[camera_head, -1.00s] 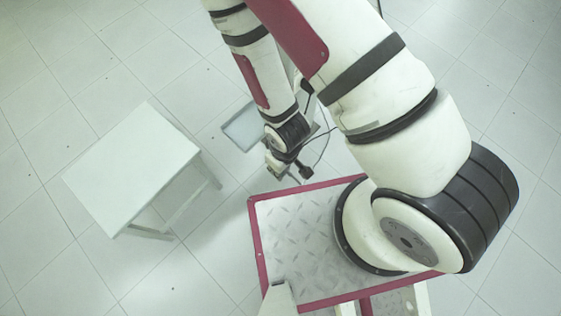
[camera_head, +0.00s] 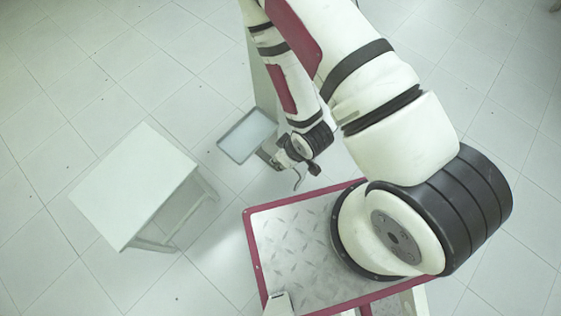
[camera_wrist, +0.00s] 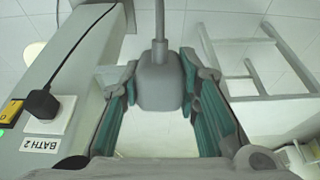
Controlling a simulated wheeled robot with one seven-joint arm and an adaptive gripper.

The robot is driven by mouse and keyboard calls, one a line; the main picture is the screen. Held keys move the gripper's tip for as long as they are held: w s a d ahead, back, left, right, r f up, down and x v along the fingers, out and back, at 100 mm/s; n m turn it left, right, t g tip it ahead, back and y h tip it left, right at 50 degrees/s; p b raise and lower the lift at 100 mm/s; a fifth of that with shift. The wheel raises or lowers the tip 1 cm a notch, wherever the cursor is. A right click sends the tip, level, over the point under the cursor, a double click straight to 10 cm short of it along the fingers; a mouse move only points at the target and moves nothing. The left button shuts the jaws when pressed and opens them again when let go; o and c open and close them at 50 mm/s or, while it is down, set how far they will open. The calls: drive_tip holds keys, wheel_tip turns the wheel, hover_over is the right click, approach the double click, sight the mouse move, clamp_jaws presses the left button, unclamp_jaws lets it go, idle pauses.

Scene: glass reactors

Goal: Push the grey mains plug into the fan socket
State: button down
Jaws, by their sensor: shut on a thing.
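In the wrist view, the grey mains plug (camera_wrist: 158,85) is between the two teal-padded fingers of my gripper (camera_wrist: 157,98). My gripper is shut on it, and its grey cord runs up from it, out of the frame. On the left of the wrist view, a grey panel (camera_wrist: 70,62) carries a white socket plate (camera_wrist: 64,112) labelled "BATH 2", with a black plug (camera_wrist: 42,103) in it. The held plug is apart from this panel. I cannot make out a fan socket. In the head view, my gripper (camera_head: 284,163) is small beside a shallow tray.
The shallow grey tray (camera_head: 222,145) is left of my gripper in the head view. A white table (camera_head: 135,185) stands further left, with clear floor around it. A yellow switch with a green light (camera_wrist: 10,112) is at the wrist view's left edge.

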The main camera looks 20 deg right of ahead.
drive_tip(key=shift+w+d+r+t+y+p, duration=0.25)
drive_tip(key=shift+w+d+r+t+p, duration=0.1)
drive_tip(key=shift+w+d+r+p, duration=0.2)
drive_tip(key=shift+w+d+r+t+y+p, duration=0.25)
drive_tip(key=shift+w+d+r+t+p, duration=0.15)
drive_tip(key=shift+r, duration=0.25)
drive_tip(key=shift+d, duration=0.1)
drive_tip(key=w+d+r+t+y+p, duration=0.3)
drive_tip(key=w+d+r+t+p, duration=0.1)
drive_tip(key=w+d+r+p, duration=0.1)
drive_tip(key=shift+w+d+r+p, duration=0.4)
drive_tip(key=shift+w+r, duration=0.2)
drive_tip(key=shift+r, duration=0.35)
drive_tip(key=shift+t, duration=0.25)
drive_tip(key=w+d+r+t+y+p, duration=0.1)
drive_tip(key=w+d+r+t+y, duration=0.2)
drive_tip(key=w+d+r+t, duration=0.1)
drive_tip(key=shift+w+d+r+t, duration=0.4)
drive_tip(key=shift+w+d+r, duration=0.35)
drive_tip(key=shift+w+r, duration=0.55)
drive_tip(key=shift+w+d, duration=0.1)
drive_tip(key=shift+w, duration=0.1)
